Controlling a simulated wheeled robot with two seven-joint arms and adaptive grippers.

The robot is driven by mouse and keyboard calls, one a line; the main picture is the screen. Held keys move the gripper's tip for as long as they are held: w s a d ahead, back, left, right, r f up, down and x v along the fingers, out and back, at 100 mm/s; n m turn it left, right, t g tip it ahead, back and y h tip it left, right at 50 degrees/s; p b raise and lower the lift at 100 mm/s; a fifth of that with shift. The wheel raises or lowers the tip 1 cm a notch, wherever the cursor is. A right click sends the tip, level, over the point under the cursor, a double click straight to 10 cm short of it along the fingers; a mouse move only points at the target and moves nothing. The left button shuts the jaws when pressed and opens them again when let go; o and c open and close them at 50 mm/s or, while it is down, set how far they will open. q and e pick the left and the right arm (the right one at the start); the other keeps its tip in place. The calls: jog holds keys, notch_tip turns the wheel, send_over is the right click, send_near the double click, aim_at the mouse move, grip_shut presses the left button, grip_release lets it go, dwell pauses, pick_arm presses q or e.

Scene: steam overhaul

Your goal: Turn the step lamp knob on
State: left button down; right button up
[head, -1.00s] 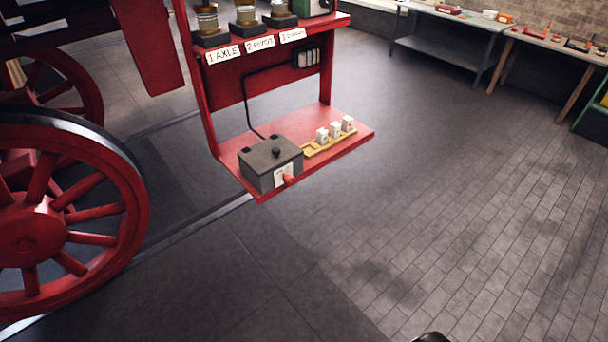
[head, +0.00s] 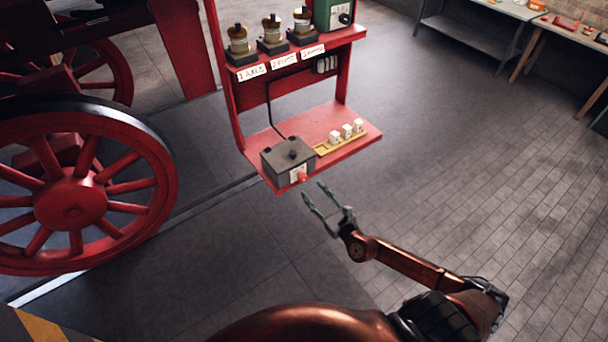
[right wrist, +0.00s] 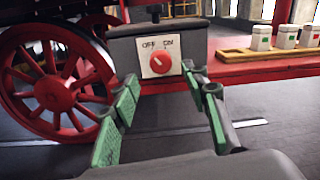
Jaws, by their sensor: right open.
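The step lamp knob is a red knob (right wrist: 161,64) on a white plate marked OFF and ON, on the front of a dark grey box; its pointer direction is hard to tell. In the head view the knob (head: 302,177) shows small at the front of the grey box (head: 283,160), on the red lower shelf. My right gripper (head: 320,190) is open and empty just in front of the box. In the right wrist view its green-padded fingers (right wrist: 158,92) stand apart, one on each side below the knob, not touching it. My left gripper is not in view.
A wooden rack (head: 338,140) with white blocks stands right of the box on the red shelf (head: 310,125). An upper shelf holds jars and a green box (head: 335,14). A red wheel (head: 75,200) is at left.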

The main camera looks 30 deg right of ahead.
aim_at(305, 181)
jog(key=w+p, duration=0.1)
jog(key=w, duration=0.6)
jog(key=shift+w+a, duration=0.15)
jog(key=shift+w, duration=0.05)
jog(key=shift+c, duration=0.6)
grip_shut()
